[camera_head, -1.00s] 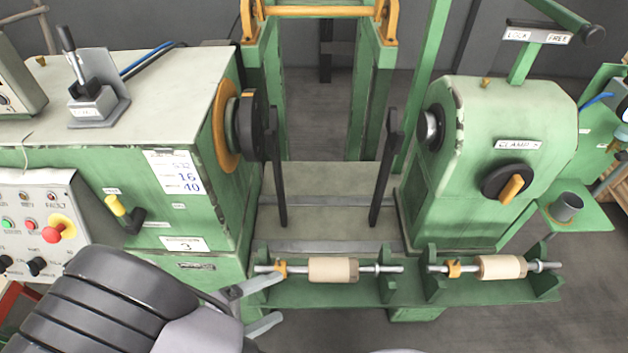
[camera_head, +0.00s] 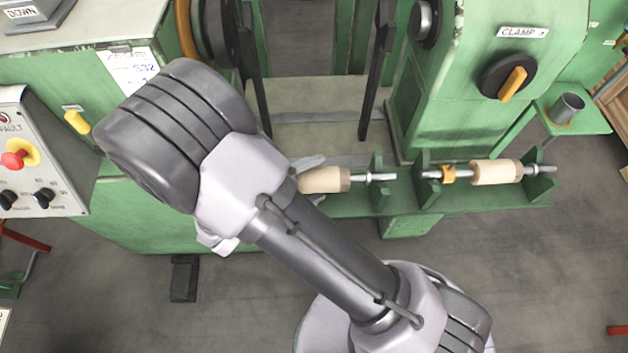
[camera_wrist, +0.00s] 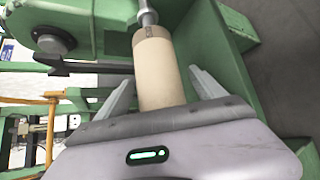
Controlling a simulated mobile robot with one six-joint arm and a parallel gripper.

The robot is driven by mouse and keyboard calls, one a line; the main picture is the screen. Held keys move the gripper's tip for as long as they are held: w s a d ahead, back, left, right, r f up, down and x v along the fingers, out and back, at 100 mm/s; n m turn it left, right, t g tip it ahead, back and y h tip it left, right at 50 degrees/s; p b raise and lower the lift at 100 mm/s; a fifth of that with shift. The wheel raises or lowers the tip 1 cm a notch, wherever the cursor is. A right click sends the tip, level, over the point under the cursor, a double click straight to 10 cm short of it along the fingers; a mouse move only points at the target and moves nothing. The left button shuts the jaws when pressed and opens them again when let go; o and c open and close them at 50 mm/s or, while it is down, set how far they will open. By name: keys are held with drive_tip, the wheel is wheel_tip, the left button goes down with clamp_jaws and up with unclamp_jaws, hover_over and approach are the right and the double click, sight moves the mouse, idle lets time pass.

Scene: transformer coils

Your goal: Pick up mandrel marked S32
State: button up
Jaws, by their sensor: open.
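Two pale cylindrical mandrels on metal shafts rest in the green rack at the front of the machine. The left mandrel (camera_head: 325,180) is partly hidden by my arm, and the right mandrel (camera_head: 496,172) lies beside it with an orange collar on its shaft. No mark is readable on either, so I cannot tell which is S32. In the wrist view one mandrel (camera_wrist: 158,78) lies between the fingers of my gripper (camera_wrist: 162,76), with a dark band at its far end. The fingers are open, one on each side.
The green rack (camera_head: 405,207) has upright supports near the shafts. Behind it stand dark vertical bars (camera_head: 374,85) and the green clamp housing (camera_head: 450,100). A control panel (camera_head: 30,160) is at left. The floor at front right is open.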

clamp_jaws()
drive_tip(key=shift+r, duration=0.1)
idle(0.3)
